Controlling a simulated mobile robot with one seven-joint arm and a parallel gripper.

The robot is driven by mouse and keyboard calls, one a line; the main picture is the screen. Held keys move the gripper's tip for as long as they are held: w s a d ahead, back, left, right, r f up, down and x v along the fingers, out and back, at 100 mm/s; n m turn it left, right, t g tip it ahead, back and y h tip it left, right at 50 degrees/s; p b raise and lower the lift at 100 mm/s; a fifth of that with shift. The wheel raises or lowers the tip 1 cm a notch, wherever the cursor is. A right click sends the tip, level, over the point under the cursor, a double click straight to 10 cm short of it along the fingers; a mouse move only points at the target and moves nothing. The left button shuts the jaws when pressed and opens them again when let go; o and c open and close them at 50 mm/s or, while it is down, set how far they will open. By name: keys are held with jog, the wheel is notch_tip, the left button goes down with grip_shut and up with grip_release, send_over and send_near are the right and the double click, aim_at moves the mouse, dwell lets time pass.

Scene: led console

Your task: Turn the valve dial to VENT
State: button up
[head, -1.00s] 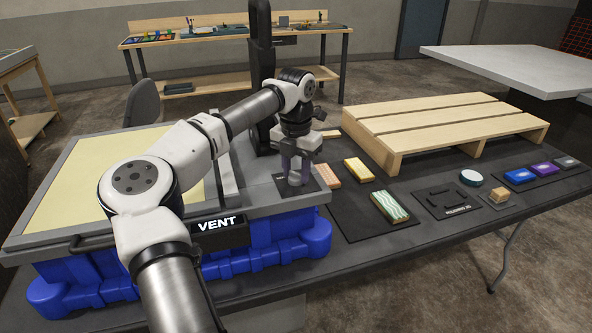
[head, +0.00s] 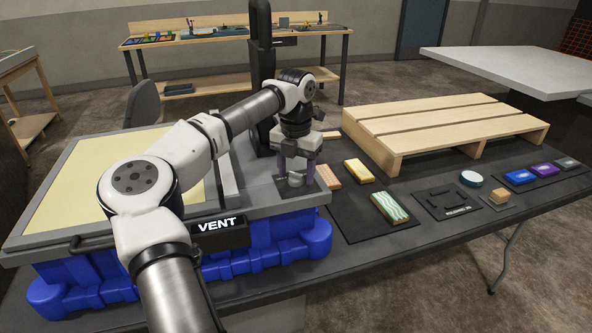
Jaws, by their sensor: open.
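The valve dial (head: 295,180) is a small grey round knob on a dark plate at the right end of the grey console (head: 262,197). My gripper (head: 295,177) points down over the dial, with one finger at each side of it. The jaws are open; I cannot tell whether either finger touches the dial. The dial's pointer and the plate's markings are too small or hidden to read. A black sign with white letters VENT (head: 218,225) is on the console's front edge.
The console rests on a blue base (head: 270,248). Right of it, the dark table holds a green-white patterned block (head: 390,207), a yellow block (head: 359,170), a white round piece (head: 471,179) and several coloured blocks. A wooden pallet (head: 440,125) stands behind them.

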aim_at(296, 173)
notch_tip(296, 173, up, 14)
jog(key=b, duration=0.1)
dwell(0.5)
jog(key=shift+f, duration=0.1)
